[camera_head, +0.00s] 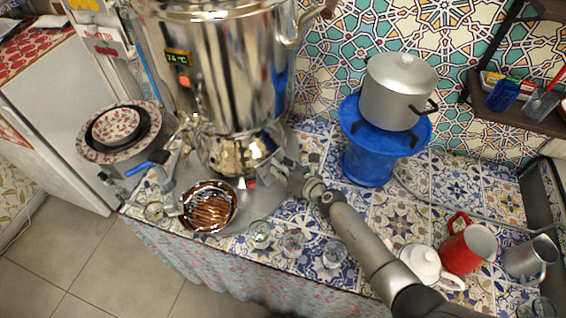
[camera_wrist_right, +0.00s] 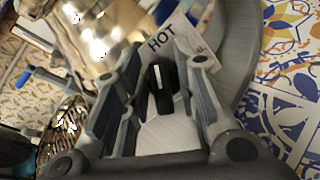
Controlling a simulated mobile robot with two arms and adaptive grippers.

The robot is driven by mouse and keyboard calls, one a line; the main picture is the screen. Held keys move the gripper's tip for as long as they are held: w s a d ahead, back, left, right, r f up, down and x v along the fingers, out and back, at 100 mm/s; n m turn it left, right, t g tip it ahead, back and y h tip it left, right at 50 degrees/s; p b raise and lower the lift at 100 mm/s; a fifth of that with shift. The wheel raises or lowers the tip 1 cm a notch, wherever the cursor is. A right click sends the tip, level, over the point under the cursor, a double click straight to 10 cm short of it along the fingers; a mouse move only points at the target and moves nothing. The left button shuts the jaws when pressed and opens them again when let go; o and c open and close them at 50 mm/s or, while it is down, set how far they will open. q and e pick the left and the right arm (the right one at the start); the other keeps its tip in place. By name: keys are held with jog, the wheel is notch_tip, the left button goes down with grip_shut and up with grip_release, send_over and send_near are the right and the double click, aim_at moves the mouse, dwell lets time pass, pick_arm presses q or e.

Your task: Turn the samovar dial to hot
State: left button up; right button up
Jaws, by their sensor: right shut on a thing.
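The samovar (camera_head: 225,70) is a tall shiny metal urn at the upper left of the head view. Its lit display (camera_head: 177,57) seems to read 74 °C, with a red light below. In the right wrist view the dial (camera_wrist_right: 157,78) is a black knob with a white line, which points up toward a white HOT label (camera_wrist_right: 165,40). My right gripper (camera_wrist_right: 160,85) has its fingers on both sides of the dial and is shut on it. In the head view my right gripper (camera_head: 268,170) is low beside the samovar's base and hides the dial.
A round dish with a dark grille (camera_head: 209,208) lies below the blue-handled tap (camera_head: 150,163). Several clear glasses (camera_head: 292,241) stand near the front edge. A pot (camera_head: 397,90) stands on a blue stand (camera_head: 369,160).

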dwell(0.5)
jog(key=o, duration=0.7)
jog(key=v, duration=1.2)
